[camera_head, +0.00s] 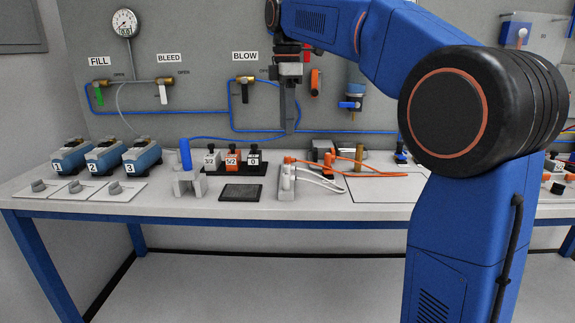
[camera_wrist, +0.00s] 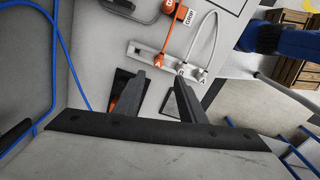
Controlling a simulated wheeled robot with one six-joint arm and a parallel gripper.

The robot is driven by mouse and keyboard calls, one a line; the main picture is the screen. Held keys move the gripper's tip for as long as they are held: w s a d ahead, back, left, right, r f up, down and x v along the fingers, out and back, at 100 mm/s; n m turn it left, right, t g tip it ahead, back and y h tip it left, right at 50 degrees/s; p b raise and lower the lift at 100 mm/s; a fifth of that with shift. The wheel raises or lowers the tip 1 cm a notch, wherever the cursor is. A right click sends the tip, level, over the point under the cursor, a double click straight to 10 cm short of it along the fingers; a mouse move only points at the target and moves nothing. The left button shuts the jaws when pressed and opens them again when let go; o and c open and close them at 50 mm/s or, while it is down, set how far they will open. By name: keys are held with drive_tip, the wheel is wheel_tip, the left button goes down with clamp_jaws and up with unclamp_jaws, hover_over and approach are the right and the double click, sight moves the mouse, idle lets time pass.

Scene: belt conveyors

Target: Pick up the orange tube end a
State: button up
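The letter on this end looks like an A but is small. The other orange end (camera_wrist: 169,5), with a letter that looks like B, is at the top edge. In the head view the orange tube (camera_head: 375,174) lies across the bench, one end (camera_head: 289,160) at the back of the white strip (camera_head: 286,190). My gripper (camera_head: 289,130) points down above the strip. In the wrist view its fingers (camera_wrist: 158,77) are apart and empty.
A white tube (camera_wrist: 207,32) loops from the strip. Several labelled black and orange blocks (camera_head: 233,160) and a blue cylinder (camera_head: 185,154) in a grey stand are left of the strip. Behind are the panel's valves (camera_head: 245,81) and blue hose (camera_head: 210,112). A flat panel (camera_head: 390,190) lies right.

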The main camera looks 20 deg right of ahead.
sight(288, 157)
drive_tip(key=shift+w+d+f, duration=0.1)
drive_tip(key=shift+f, duration=2.25)
drive_tip(key=shift+w+d+f, duration=0.1)
drive_tip(key=shift+f, duration=2.25)
clamp_jaws()
